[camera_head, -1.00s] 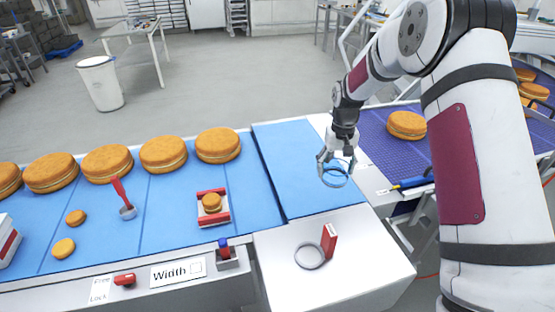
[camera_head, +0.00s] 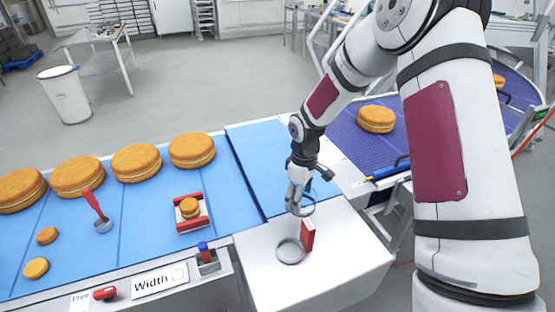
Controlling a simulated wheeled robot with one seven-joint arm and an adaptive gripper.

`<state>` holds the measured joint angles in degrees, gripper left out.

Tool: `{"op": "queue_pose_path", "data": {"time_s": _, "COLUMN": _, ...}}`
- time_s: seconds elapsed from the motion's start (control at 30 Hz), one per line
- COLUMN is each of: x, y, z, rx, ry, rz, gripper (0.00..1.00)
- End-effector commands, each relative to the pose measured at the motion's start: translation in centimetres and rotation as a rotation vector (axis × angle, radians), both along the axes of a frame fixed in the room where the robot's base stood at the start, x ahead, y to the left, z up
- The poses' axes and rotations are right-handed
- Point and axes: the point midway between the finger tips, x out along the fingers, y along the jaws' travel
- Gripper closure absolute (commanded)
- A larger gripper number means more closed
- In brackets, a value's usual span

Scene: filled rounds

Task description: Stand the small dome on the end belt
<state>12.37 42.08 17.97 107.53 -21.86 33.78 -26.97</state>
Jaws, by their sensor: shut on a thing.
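I cannot tell whether the rim touches anything.
On the long blue belt (camera_head: 140,215) at left stand several big round cakes (camera_head: 192,150), small rounds (camera_head: 36,268), a red-handled tool (camera_head: 96,206) and a red-edged holder (camera_head: 191,213) with a small round. A purple belt (camera_head: 355,140) with cakes lies at right. The left of the end belt is clear.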

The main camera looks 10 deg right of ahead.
Motion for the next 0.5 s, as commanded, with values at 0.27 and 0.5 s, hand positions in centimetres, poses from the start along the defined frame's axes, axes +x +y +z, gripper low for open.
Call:
{"op": "queue_pose_path", "data": {"time_s": 0.27, "x": 5.6, "y": -0.2, "z": -1.1, "rx": 0.001, "ry": -0.004, "rz": 0.013, "gripper": 0.56}}
{"op": "queue_pose_path", "data": {"time_s": 0.5, "x": 10.4, "y": -0.3, "z": -1.5, "rx": 0.001, "ry": -0.004, "rz": 0.011, "gripper": 0.56}}
